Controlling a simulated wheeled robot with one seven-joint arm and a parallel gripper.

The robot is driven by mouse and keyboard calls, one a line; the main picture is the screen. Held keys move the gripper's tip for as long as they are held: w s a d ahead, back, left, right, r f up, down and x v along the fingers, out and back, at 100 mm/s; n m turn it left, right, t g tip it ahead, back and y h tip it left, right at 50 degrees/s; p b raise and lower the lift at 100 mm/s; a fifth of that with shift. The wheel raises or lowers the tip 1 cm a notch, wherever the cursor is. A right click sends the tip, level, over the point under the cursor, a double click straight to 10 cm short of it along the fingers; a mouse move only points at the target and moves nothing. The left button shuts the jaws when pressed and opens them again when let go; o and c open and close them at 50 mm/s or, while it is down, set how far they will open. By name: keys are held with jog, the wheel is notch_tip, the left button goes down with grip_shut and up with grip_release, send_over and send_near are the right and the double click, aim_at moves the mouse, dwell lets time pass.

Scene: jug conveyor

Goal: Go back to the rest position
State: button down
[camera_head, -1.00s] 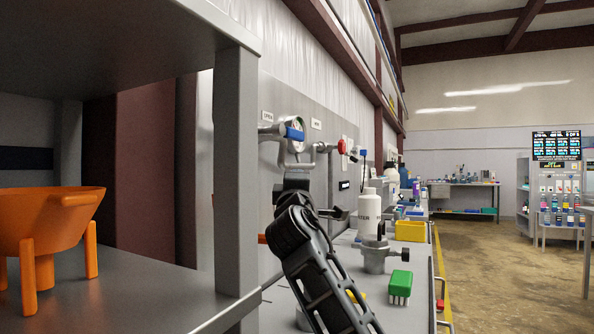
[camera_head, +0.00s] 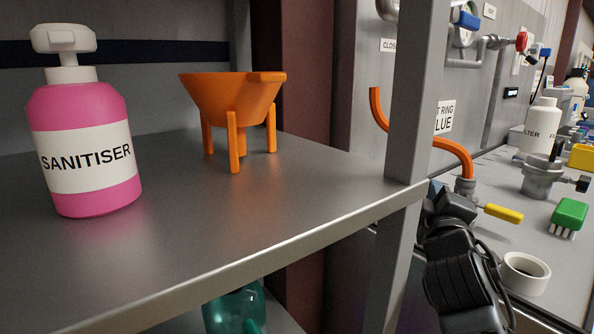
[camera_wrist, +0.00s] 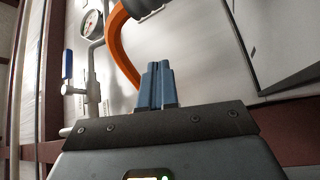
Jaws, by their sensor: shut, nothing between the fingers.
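My gripper shows in the wrist view (camera_wrist: 158,84), its two blue fingers shut together with nothing between them. The fingers point toward a pale wall panel, with an orange hose (camera_wrist: 122,50) just beyond and to their left. In the head view my dark arm rises at the lower right, beside the shelf's grey post (camera_head: 408,110). The blue-grey part at its top (camera_head: 450,208) is close to the post and below the orange hose (camera_head: 452,152). The fingertips cannot be made out clearly there.
A shelf (camera_head: 300,200) holds a pink sanitiser bottle (camera_head: 85,150) and an orange funnel stand (camera_head: 232,100). On the bench right of my arm are a white ring (camera_head: 525,273), a green brush (camera_head: 568,215), a yellow-handled valve (camera_head: 502,213) and a white bottle (camera_head: 540,128).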

jog(key=s+a+f+m+g+y+p, duration=0.1)
jog(key=s+a+f+m+y, duration=0.15)
jog(key=s+f, duration=0.85)
jog(key=s+a+f+m+g+y+p, duration=0.1)
jog(key=s+a+f+m+y, duration=0.2)
jog(key=s+f, duration=0.85)
jog(key=s+r+m+p, duration=0.1)
jog(key=s+r, duration=0.2)
jog(key=s, duration=0.7)
jog(key=s+r+m+g+p, duration=0.1)
jog(key=s+r+m, duration=0.1)
jog(key=s, duration=0.8)
jog(key=s+r+m+g, duration=0.1)
jog(key=s+r, duration=0.4)
jog(key=s, duration=0.6)
jog(key=shift+d+m+p, duration=0.35)
jog(key=shift+m+p, duration=0.05)
jog(key=shift+m, duration=0.25)
